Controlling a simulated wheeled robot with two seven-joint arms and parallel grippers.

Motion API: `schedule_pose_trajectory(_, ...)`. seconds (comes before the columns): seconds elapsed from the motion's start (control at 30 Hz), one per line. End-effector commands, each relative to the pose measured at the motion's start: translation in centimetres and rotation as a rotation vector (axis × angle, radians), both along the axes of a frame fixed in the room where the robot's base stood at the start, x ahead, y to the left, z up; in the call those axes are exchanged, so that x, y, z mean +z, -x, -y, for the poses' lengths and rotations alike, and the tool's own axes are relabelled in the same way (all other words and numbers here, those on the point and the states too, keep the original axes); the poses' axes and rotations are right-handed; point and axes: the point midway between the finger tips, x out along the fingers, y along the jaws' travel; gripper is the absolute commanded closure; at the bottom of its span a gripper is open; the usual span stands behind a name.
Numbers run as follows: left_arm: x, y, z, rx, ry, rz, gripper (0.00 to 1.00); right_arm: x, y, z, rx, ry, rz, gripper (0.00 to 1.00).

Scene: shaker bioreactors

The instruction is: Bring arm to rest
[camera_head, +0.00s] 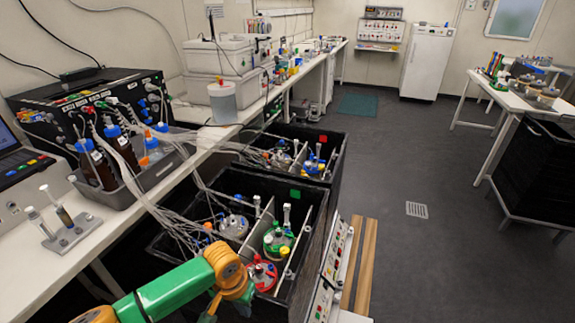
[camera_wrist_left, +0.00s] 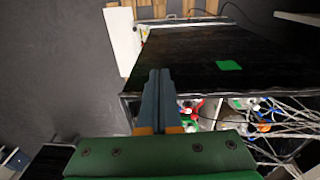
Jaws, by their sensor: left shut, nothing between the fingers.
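My left arm (camera_head: 165,294), green with orange joints, comes in at the bottom of the head view, beside the near black shaker box (camera_head: 318,228). In the wrist view my left gripper (camera_wrist_left: 159,73) has its two dark fingers together, with nothing between them. The fingers overlap the dark box wall (camera_wrist_left: 190,62) in that view; I cannot tell how far apart they are. In the head view the fingers are not clearly visible. My right gripper is not in view.
The near box holds vessels with red (camera_head: 262,273) and green (camera_head: 278,243) lids and many tubes. A second shaker box (camera_head: 338,150) stands behind it. The left bench (camera_head: 85,235) carries bottles and a syringe stand (camera_head: 72,233). The grey floor (camera_head: 425,245) at right is open.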

Motion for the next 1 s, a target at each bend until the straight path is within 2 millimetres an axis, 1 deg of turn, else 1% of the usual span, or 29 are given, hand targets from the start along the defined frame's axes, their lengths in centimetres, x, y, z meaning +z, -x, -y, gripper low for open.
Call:
schedule_pose_trajectory(0.03, -1.3, 0.0, 0.3, 0.009, 0.02, 0.007, 1.0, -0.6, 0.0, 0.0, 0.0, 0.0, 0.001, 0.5)
schedule_pose_trajectory(0.17, -4.2, -0.5, 0.7, 0.038, 0.069, 0.045, 1.0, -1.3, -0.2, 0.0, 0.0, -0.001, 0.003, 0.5)
schedule_pose_trajectory(0.27, -7.3, -0.5, 0.8, 0.07, 0.106, 0.077, 1.0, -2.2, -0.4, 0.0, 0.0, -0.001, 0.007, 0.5)
schedule_pose_trajectory(0.37, -11.4, 0.1, 0.4, 0.109, 0.132, 0.112, 1.0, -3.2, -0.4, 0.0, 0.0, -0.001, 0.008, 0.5)
schedule_pose_trajectory(0.4, -13.2, 0.6, 0.1, 0.125, 0.137, 0.124, 1.0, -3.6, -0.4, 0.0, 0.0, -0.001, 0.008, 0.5)
schedule_pose_trajectory(0.43, -14.6, 1.1, -0.3, 0.137, 0.139, 0.133, 1.0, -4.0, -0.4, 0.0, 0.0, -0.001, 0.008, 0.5)
schedule_pose_trajectory(0.47, -16.0, 1.6, -0.7, 0.148, 0.138, 0.143, 1.0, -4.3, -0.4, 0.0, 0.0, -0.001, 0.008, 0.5)
schedule_pose_trajectory(0.5, -18.0, 2.7, -1.2, 0.16, 0.132, 0.15, 1.0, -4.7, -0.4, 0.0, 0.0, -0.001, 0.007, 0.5)
schedule_pose_trajectory(0.53, -19.5, 3.5, -1.8, 0.169, 0.126, 0.155, 1.0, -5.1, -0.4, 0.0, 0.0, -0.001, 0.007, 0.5)
schedule_pose_trajectory(0.57, -21.1, 4.7, -2.3, 0.178, 0.117, 0.157, 1.0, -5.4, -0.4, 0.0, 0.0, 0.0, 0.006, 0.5)
schedule_pose_trajectory(0.6, -23.3, 6.4, -3.1, 0.187, 0.103, 0.159, 1.0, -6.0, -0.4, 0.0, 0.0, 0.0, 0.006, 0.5)
schedule_pose_trajectory(0.67, -26.8, 10.0, -4.4, 0.194, 0.074, 0.151, 1.0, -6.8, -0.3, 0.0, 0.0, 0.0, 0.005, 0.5)
schedule_pose_trajectory(0.7, -29.0, 12.9, -5.4, 0.192, 0.051, 0.14, 1.0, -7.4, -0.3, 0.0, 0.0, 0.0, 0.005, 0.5)
schedule_pose_trajectory(0.77, -31.8, 17.6, -6.6, 0.181, 0.015, 0.12, 1.0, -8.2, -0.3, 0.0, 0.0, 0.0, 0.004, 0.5)
schedule_pose_trajectory(0.8, -33.2, 20.6, -7.2, 0.17, -0.005, 0.104, 1.0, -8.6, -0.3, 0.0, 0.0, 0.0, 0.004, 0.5)
schedule_pose_trajectory(0.9, -35.0, 26.6, -8.2, 0.139, -0.038, 0.067, 1.0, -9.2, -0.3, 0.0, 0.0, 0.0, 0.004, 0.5)
schedule_pose_trajectory(1.0, -35.6, 29.8, -8.6, 0.12, -0.052, 0.048, 1.0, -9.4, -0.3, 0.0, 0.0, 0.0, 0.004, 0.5)
